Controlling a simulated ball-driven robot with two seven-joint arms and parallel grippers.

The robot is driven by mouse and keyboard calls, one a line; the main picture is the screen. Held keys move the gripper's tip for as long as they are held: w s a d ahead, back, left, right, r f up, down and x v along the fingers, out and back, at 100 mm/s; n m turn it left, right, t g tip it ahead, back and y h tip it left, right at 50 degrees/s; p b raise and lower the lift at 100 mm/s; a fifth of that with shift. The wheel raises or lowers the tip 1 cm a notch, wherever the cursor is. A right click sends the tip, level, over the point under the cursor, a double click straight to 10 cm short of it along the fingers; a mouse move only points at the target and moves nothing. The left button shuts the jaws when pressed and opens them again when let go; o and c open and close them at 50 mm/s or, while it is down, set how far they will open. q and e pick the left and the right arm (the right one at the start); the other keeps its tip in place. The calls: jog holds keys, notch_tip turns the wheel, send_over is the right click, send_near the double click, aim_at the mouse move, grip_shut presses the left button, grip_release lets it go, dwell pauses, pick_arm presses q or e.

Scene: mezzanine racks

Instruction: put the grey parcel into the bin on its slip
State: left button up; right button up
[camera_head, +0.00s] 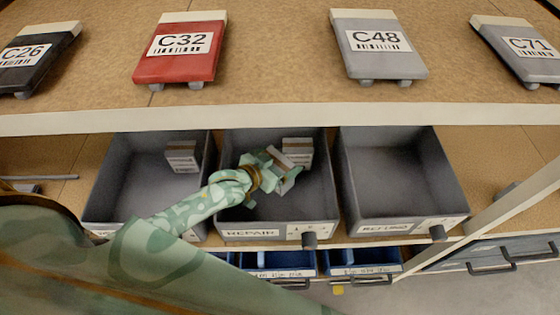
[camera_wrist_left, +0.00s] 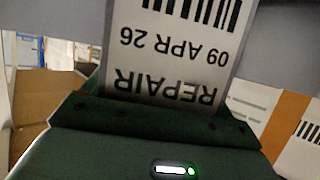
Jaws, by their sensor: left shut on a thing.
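My left gripper (camera_head: 268,172) reaches into the middle grey bin (camera_head: 232,222), whose front label reads REPAIR. In the left wrist view the gripper (camera_wrist_left: 152,115) is shut on the grey parcel, whose white slip (camera_wrist_left: 172,50) reads REPAIR, 09 APR 26, upside down. In the head view a small grey part of the parcel (camera_head: 289,183) shows by the fingers; the rest is hidden. It is inside the bin's outline; I cannot tell whether it touches the floor. My right gripper is not in view.
A labelled box (camera_head: 299,148) stands at the back of the middle bin, close to the gripper. The left bin (camera_head: 103,190) holds another labelled box (camera_head: 182,158). The right bin (camera_head: 395,180) is empty. The shelf edge (camera_head: 300,117) runs above the bins.

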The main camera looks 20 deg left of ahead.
pick_arm(q)
jog(key=shift+r, duration=0.1)
jog(key=shift+f+b, duration=0.3)
jog(key=shift+f, duration=0.3)
jog(key=o, duration=1)
jog(key=shift+r, duration=0.2)
jog(key=shift+r+p, duration=0.45)
jog(key=shift+r, duration=0.1)
jog(key=p+v, duration=0.1)
jog(key=v, duration=0.5)
jog(key=p+v, duration=0.1)
jog(key=v, duration=0.5)
jog(key=shift+s+f, duration=0.1)
jog(key=shift+f, duration=0.1)
